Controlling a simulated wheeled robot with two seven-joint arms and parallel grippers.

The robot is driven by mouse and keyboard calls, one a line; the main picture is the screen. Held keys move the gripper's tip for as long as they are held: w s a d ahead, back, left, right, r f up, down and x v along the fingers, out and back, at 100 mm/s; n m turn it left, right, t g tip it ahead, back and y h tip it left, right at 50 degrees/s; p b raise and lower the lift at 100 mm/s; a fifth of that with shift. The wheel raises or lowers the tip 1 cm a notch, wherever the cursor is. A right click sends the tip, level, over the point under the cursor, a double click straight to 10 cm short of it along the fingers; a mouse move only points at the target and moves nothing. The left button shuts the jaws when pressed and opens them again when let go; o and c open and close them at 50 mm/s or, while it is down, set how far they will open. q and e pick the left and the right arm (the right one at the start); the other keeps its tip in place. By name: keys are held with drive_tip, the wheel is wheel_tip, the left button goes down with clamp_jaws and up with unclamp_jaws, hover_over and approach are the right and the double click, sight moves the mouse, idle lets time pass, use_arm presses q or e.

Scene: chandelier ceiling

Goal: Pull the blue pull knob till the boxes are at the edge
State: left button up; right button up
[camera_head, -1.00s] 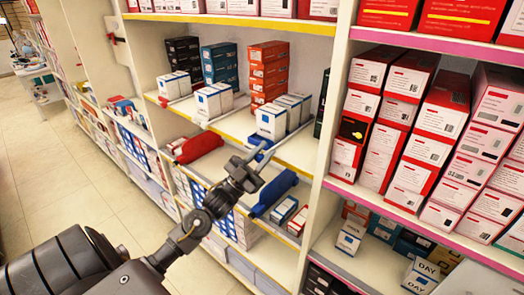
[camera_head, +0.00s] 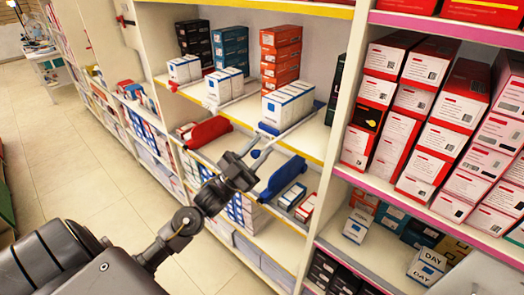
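A dark blue pull knob (camera_head: 284,178) sits in front of the middle shelf, below its yellow edge strip. White boxes with blue bands (camera_head: 287,101) stand above and behind it on the shelf, between pale rails, set back from the edge. Blue parts show at their base. My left gripper (camera_head: 259,154) is at the shelf front, just left of the knob in the picture. Its narrow fingers overlap the pale rail ends. Whether they touch or grip anything is unclear. My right gripper is out of view.
A red knob (camera_head: 208,131) sits left, with smaller white boxes (camera_head: 223,86) behind it. Black, teal and orange box stacks (camera_head: 280,58) stand at the back. A white upright (camera_head: 338,125) and red-white boxes (camera_head: 434,118) are at right. The aisle floor (camera_head: 75,190) is clear.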

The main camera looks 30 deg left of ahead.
use_arm(q)
drive_tip(key=b+v, duration=0.5)
drive_tip(key=v, duration=0.5)
drive_tip(key=shift+s+f, duration=0.2)
drive_tip(key=shift+s, duration=0.15)
drive_tip(key=shift+a, duration=0.1)
